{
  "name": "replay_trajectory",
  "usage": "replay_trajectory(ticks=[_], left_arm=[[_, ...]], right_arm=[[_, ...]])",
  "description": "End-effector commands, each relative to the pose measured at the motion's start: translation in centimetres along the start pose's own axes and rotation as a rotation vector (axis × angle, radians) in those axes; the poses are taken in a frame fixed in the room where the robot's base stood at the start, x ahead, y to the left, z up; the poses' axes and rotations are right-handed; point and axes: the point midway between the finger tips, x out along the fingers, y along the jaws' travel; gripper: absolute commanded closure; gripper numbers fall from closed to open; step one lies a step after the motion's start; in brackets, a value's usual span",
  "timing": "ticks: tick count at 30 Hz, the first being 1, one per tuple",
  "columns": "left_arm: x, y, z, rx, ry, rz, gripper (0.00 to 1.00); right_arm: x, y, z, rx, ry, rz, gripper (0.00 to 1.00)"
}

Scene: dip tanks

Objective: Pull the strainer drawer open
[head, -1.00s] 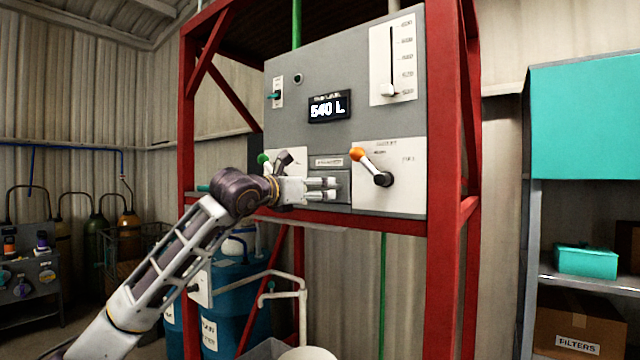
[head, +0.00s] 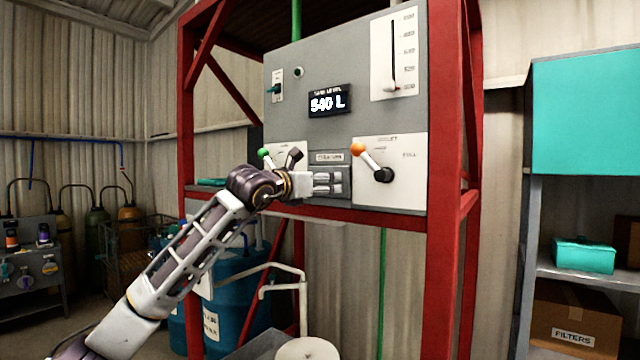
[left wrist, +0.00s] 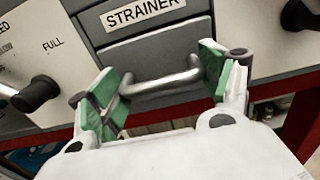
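The strainer drawer (head: 343,192) is a narrow grey drawer low in the grey control panel, below a STRAINER label (left wrist: 146,12). It looks shut. Its metal bar handle (left wrist: 160,82) shows in the left wrist view. My left gripper (head: 328,182) is at the drawer front, and partly covers it in the head view. In the left wrist view the gripper (left wrist: 160,88) is open, with one green-padded finger near each end of the handle. The handle lies between the fingers; I cannot tell whether the pads touch it. My right gripper is not in view.
An orange-knobbed lever (head: 372,162) is right of the drawer, and a green-knobbed lever (head: 264,154) is left of it. A red frame (head: 440,260) surrounds the panel, with a crossbar just below. Blue drums (head: 240,290) stand underneath. A shelf (head: 600,275) is at the right.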

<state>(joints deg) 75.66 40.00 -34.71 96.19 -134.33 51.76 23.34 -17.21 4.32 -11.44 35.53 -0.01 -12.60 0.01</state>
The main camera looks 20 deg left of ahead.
Motion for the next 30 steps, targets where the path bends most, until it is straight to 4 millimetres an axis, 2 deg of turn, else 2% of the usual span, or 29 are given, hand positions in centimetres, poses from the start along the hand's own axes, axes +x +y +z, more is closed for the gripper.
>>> replay_trajectory(ticks=[1,5,6,17,30], left_arm=[[0.1,-0.1,-0.1,0.000,0.002,-0.002,0.46],[0.1,-0.1,-0.2,-0.001,0.003,-0.002,0.63],[0.1,-0.1,-0.2,-0.001,0.003,-0.002,0.64],[-0.6,-0.2,-0.3,-0.001,0.004,-0.004,0.64],[-4.3,-0.2,-0.7,0.000,0.005,-0.004,0.64]], right_arm=[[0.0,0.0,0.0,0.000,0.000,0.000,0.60],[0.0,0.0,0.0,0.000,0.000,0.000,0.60],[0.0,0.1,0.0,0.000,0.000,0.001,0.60],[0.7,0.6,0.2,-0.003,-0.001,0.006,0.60],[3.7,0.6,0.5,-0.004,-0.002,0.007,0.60]])
